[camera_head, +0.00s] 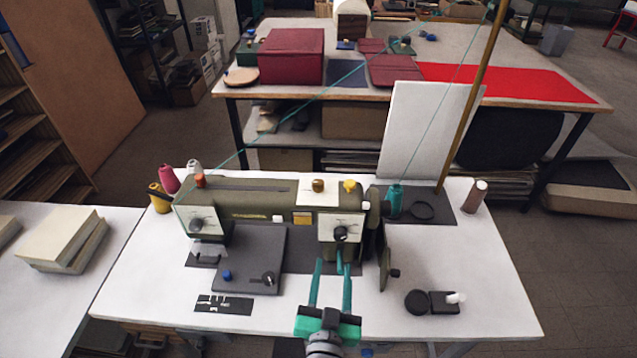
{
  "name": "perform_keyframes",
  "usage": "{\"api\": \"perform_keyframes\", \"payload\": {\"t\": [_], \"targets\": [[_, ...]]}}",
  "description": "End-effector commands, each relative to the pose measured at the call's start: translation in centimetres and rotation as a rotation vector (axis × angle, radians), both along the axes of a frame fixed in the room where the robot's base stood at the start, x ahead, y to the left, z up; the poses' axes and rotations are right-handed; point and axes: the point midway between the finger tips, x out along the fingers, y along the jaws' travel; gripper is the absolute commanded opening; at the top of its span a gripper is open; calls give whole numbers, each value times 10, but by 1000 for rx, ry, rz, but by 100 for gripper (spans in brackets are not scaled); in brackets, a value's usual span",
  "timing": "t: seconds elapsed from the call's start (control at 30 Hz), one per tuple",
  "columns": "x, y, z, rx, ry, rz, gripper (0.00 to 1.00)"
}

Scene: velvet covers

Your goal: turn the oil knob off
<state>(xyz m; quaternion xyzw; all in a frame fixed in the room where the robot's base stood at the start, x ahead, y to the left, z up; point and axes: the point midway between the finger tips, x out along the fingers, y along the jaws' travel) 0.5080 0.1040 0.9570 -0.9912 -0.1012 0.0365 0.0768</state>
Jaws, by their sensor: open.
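An olive-green sewing machine (265,198) stands on a white table. A black knob (341,233) sits on the pale plate at its right end. A similar dark knob (197,223) is on the left plate. A brown knob (318,185) and a yellow knob (349,186) are on top. A blue knob (226,275) and a black knob (268,278) are on the dark bed plate. I cannot read which is the oil knob. My gripper (332,264) is open and empty, its teal fingers pointing at the right plate's black knob, just below it; contact cannot be told.
Thread spools stand at the back left, with a teal spool (396,199) and a brown rod (474,90) at the right. A small black box (444,302) is at the front right. A dark label card (224,303) lies in front.

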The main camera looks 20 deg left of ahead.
Motion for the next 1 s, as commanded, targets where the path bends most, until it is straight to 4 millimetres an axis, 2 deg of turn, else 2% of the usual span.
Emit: {"api": "perform_keyframes", "payload": {"t": [0.03, 0.2, 0.4, 0.53, 0.73, 1.0], "targets": [[14, 5, 16, -8, -22, 22, 44], [48, 26, 57, -53, -63, 106, 44], [69, 44, 90, -109, -95, 180, 44], [75, 49, 100, -131, -103, 205, 44], [86, 54, 102, -137, -104, 210, 44], [124, 70, 102, -139, -105, 209, 44]]}}
